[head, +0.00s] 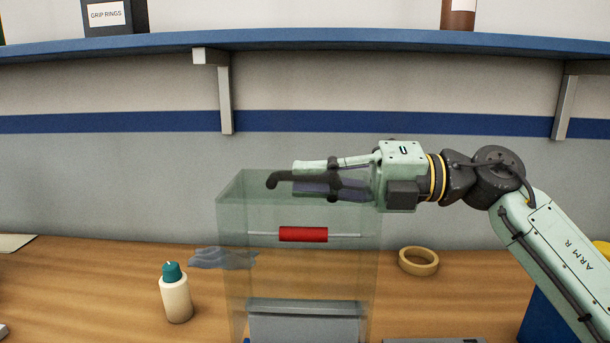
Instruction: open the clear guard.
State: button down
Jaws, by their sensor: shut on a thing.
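The clear guard (236,280) is a tall, greenish see-through box standing on the bench in the middle of the head view. A red grip (303,234) on a thin pale bar runs across it. My gripper (282,183) reaches in from the right and overlaps the upper part of the guard, above the red grip. Its fingers point left and are shut on the guard; the exact contact is hard to make out. Inside or behind the guard, low down, a grey block (305,325) shows through the panel.
A tape roll (418,261) lies to the right. A blue-edged shelf (330,42) with a dark grip-rings box (112,16) runs above. The bench's left part has free room.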

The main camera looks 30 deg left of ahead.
jog(key=shift+w+a+f+m, duration=0.25)
jog(key=shift+w+m, duration=0.05)
jog(key=shift+w, duration=0.1)
jog(key=c, duration=1.7)
grip_release()
jog(key=shift+o, duration=0.2)
jog(key=shift+r, duration=0.15)
notch_tip(320, 180, up, 10)
jog(key=shift+f, duration=0.2)
